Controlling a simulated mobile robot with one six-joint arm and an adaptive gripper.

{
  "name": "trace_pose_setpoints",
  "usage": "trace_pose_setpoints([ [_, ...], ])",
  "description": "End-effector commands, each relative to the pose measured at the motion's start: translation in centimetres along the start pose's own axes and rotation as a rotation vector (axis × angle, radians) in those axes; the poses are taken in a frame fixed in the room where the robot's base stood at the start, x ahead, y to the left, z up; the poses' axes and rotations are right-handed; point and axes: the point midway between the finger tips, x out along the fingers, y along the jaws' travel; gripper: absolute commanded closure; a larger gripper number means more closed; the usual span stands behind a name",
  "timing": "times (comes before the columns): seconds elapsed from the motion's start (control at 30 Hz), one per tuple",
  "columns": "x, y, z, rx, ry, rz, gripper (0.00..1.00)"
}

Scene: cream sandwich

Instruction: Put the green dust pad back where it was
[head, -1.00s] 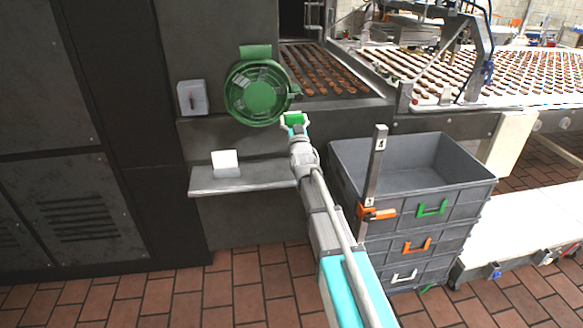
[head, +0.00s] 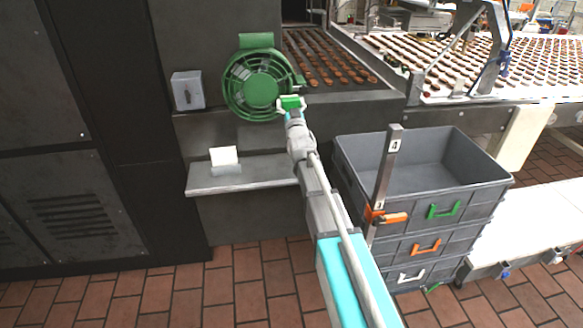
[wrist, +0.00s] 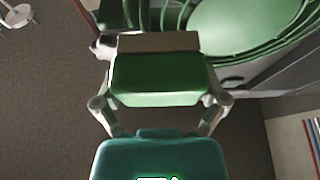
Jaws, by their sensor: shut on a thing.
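The green dust pad (head: 291,102) is held between the fingers of my gripper (head: 291,106). In the wrist view the pad (wrist: 155,80) shows a green face with a pale strip along its far edge, and my gripper (wrist: 158,98) is shut on its sides. The round green fan (head: 256,84) is on the dark machine front, just left of and behind the pad. In the wrist view the fan's green guard (wrist: 245,22) lies beyond the pad. Whether the pad touches the fan, I cannot tell.
A small shelf (head: 242,181) with a white card (head: 224,156) is below the fan. A grey switch box (head: 188,90) is left of it. Stacked grey crates (head: 484,187) and an upright numbered post (head: 385,165) stand right of my arm. A belt of biscuits (head: 330,62) runs behind.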

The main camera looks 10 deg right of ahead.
Motion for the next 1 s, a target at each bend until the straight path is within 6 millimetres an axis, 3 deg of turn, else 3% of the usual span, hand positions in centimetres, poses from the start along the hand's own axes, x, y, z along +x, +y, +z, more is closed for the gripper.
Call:
trace_pose_setpoints([
  [0.47,-0.4,0.9,0.3,-0.004,-0.061,0.01,0.46],
  [1.0,-4.9,0.2,3.8,-0.001,-0.456,0.003,0.46],
])
